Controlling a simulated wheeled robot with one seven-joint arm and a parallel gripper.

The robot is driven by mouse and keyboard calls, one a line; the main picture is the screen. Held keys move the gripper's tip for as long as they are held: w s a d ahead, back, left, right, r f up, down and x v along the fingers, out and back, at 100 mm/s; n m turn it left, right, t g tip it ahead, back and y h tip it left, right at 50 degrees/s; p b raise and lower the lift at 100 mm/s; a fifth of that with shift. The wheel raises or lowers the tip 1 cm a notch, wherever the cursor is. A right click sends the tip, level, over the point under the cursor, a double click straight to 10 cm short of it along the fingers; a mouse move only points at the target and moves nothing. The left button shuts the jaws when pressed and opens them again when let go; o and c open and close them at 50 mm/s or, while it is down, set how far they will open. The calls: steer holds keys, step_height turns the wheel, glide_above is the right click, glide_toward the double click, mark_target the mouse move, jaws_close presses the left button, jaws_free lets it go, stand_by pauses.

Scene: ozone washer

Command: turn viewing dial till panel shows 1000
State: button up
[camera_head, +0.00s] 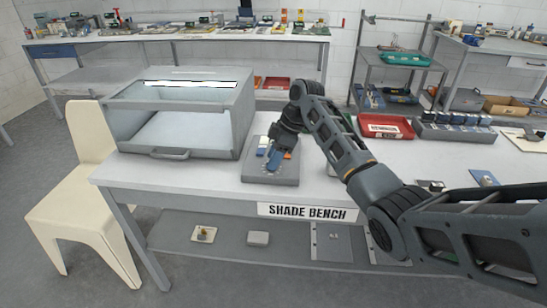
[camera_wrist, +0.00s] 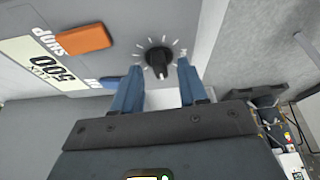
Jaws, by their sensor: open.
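The viewing dial (camera_wrist: 158,58) is a small black knob ringed by white tick marks on a grey control panel (camera_head: 271,178). A pale display plate (camera_wrist: 45,62) on the panel appears to read 500 LUX, turned in the wrist view. My gripper (camera_wrist: 160,66) has two blue fingers, spread apart, one on each side of the dial, with gaps showing beside the knob. I cannot tell how far the fingertips reach down along it. In the head view my gripper (camera_head: 276,158) is over the panel and hides the dial.
An orange switch (camera_wrist: 82,40) sits on the panel near the dial. A grey viewing cabinet (camera_head: 180,108) with a clear top stands left of the panel on the shade bench (camera_head: 220,190). A red tray (camera_head: 385,127) lies to the right. A cream chair (camera_head: 80,190) stands at the left.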

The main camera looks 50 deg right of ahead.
steer(key=shift+w+a+f, duration=0.1)
steer(key=shift+f, duration=0.2)
jaws_close()
